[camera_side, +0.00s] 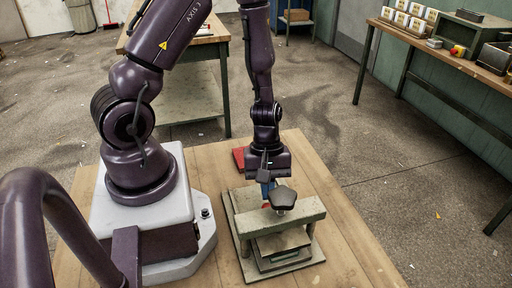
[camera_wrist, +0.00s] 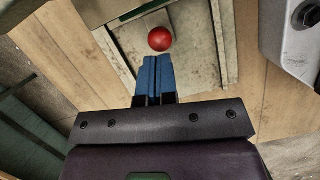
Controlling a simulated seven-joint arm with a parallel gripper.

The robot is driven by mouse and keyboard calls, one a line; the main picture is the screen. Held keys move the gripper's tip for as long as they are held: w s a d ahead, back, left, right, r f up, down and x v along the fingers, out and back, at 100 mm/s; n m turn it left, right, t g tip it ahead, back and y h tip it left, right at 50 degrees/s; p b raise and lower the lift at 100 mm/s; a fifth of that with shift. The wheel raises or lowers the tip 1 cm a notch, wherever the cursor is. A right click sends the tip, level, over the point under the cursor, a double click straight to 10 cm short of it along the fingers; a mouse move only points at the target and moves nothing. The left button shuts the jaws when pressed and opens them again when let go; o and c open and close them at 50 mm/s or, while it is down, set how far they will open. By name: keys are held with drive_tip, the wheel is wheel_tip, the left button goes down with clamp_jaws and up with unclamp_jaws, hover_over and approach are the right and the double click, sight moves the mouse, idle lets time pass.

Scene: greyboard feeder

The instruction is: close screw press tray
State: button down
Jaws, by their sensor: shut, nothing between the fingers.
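The screw press (camera_side: 312,212) stands on the wooden table, a worn grey-green beam on posts with a dark lobed knob (camera_side: 284,197) on top. Under the beam is a flat tray-like plate (camera_side: 282,244) above the base; how far in it sits I cannot tell. My gripper (camera_side: 266,190) is at the beam's far side, pointing down, partly hidden by the knob and beam. In the wrist view its blue fingers (camera_wrist: 157,78) are together and empty. A red ball (camera_wrist: 160,39) shows just beyond the fingertips; whether they touch it I cannot tell.
A red flat object (camera_side: 239,158) lies on the table behind the press. Bare wood (camera_side: 335,225) is free to the right of the press. A workbench (camera_side: 440,55) with boxes stands far off at the right, and another bench (camera_side: 190,42) behind.

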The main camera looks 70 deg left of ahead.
drive_tip(key=a, duration=0.1)
drive_tip(key=a+r, duration=0.1)
drive_tip(key=w+a+r, duration=0.1)
drive_tip(key=shift+a, duration=0.4)
drive_tip(key=s+d+r+m+t+y, duration=0.1)
drive_tip(key=s+d+r+m+t, duration=0.1)
drive_tip(key=r+m, duration=0.6)
drive_tip(key=s+d+r+m+t+y, duration=0.2)
drive_tip(key=r+m, duration=0.5)
drive_tip(key=r, duration=1.2)
drive_tip(key=shift+s+r+m+t, duration=0.4)
drive_tip(key=shift+s+t, duration=0.2)
drive_tip(key=shift+t, duration=0.5)
